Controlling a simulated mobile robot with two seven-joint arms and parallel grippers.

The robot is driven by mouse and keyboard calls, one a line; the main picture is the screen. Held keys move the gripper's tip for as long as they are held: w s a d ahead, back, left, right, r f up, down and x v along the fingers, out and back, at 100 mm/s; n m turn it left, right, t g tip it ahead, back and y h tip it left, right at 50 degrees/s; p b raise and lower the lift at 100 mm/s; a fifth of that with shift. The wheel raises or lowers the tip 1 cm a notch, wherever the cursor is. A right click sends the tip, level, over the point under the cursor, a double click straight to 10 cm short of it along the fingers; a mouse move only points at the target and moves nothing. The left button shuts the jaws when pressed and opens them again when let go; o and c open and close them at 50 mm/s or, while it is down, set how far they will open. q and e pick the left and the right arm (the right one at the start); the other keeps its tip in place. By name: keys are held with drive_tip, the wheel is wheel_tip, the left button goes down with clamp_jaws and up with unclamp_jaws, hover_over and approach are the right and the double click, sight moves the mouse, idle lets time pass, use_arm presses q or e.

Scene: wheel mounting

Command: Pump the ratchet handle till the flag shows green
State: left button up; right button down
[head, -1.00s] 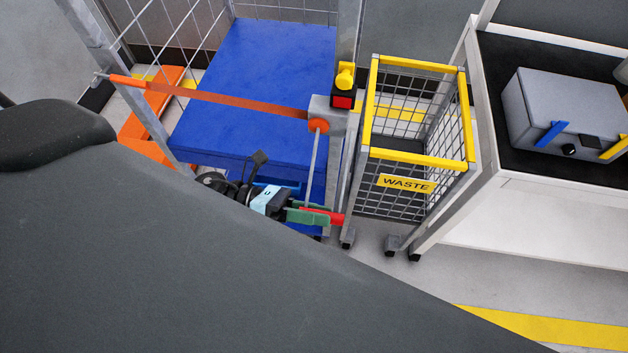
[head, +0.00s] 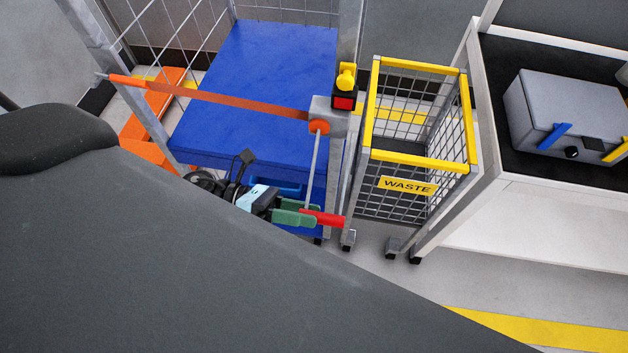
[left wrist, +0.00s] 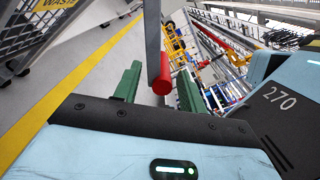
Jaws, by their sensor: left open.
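The ratchet handle is a thin grey lever (head: 311,170) hanging down from an orange hub (head: 319,127) on the cart post. It ends in a red grip (head: 326,219). An orange strap (head: 225,101) runs left from the hub. The flag (head: 343,103) above the hub shows red in a black housing. My left gripper (head: 294,212) has green fingers and is open at the grip. In the left wrist view the red grip (left wrist: 161,78) lies between the spread fingers; I cannot tell whether either touches it. My right gripper is not in view.
A blue cart deck (head: 255,80) lies behind the strap. A yellow-rimmed waste cage (head: 419,160) stands close to the right of the post. A bench (head: 540,215) with a grey case (head: 560,110) is further right. My dark arm link covers the lower left.

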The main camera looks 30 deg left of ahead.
use_arm(q)
drive_tip(key=shift+b+v, duration=0.4)
drive_tip(key=shift+v, duration=2.35)
